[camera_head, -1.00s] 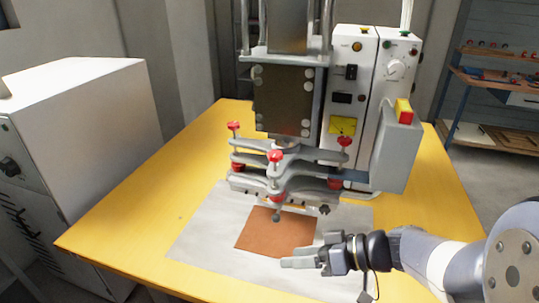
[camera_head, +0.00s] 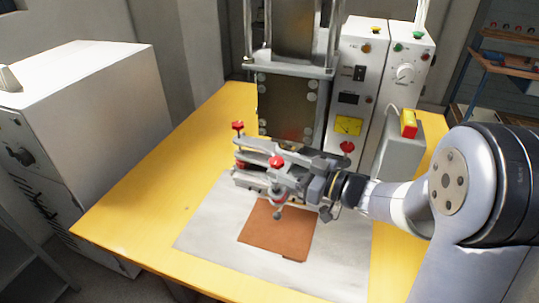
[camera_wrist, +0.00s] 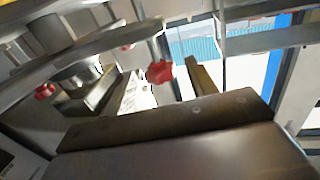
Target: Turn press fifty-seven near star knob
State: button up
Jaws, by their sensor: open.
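The press (camera_head: 283,105) stands on a yellow table. Its lower plates carry red star knobs: a front one (camera_head: 277,162), a left one (camera_head: 238,126) and a right one (camera_head: 347,147). My gripper (camera_head: 292,176) is open and reaches in from the right, beside the front knob and overlapping the press plates in the head view. In the wrist view a red star knob (camera_wrist: 160,72) on a rod lies beyond the dark jaw parts, with another red knob (camera_wrist: 44,91) farther left. I cannot tell whether a jaw touches the front knob.
A brown sheet (camera_head: 272,235) lies on a grey mat (camera_head: 213,235) below the press. A white control cabinet (camera_head: 362,90) and a grey box with a red and yellow switch (camera_head: 408,124) stand at right. A white machine (camera_head: 90,80) stands at left.

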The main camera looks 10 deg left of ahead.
aim_at(270, 161)
jog(key=shift+p+x, duration=0.5)
jog(key=shift+x, duration=1.8)
jog(key=shift+d, duration=0.1)
jog(key=c, duration=1)
jog(key=shift+o, duration=0.2)
jog(key=b, duration=0.3)
jog(key=shift+f, duration=0.35)
